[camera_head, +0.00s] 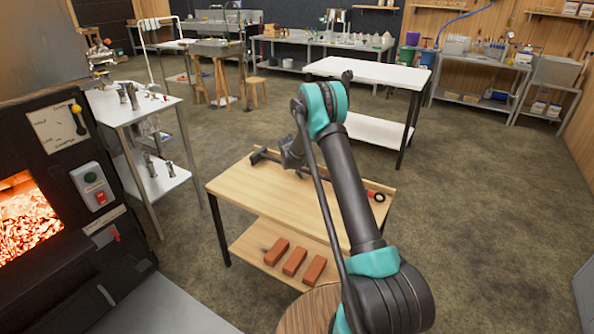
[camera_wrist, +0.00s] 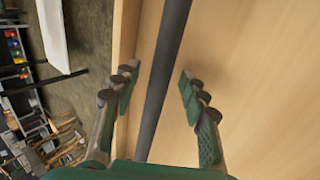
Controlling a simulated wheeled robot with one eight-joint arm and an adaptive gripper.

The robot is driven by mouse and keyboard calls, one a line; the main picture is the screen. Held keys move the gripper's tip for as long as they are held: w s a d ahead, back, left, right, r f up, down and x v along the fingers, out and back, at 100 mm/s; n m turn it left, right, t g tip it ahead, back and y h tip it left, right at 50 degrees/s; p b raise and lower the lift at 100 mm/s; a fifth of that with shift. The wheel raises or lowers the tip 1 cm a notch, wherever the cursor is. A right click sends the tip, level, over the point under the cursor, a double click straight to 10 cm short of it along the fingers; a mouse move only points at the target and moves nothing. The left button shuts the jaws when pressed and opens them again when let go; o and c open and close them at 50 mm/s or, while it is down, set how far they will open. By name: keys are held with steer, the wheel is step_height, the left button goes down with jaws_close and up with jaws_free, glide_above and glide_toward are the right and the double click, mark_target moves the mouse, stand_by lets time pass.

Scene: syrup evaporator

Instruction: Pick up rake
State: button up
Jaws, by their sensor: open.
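The rake (camera_head: 264,157) is a dark tool lying along the back edge of a light wooden table (camera_head: 237,189). A red and black ring piece (camera_head: 376,196) shows at the table's right end; my arm hides the stretch between, so I cannot tell whether they join. In the wrist view the rake's dark round handle (camera_wrist: 166,62) runs lengthwise between the fingers of my gripper (camera_wrist: 158,79). The fingers are open, one on each side of the handle, with visible gaps. In the head view my gripper (camera_head: 292,155) is over the rake, partly hidden by my arm.
Several reddish bricks (camera_head: 295,261) lie on the table's lower shelf. A furnace (camera_head: 55,160) with a glowing window stands at left, beside a metal table (camera_head: 120,107). A white-topped table (camera_head: 368,71) stands behind. The floor at right is clear.

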jaws_close()
stand_by(0.5)
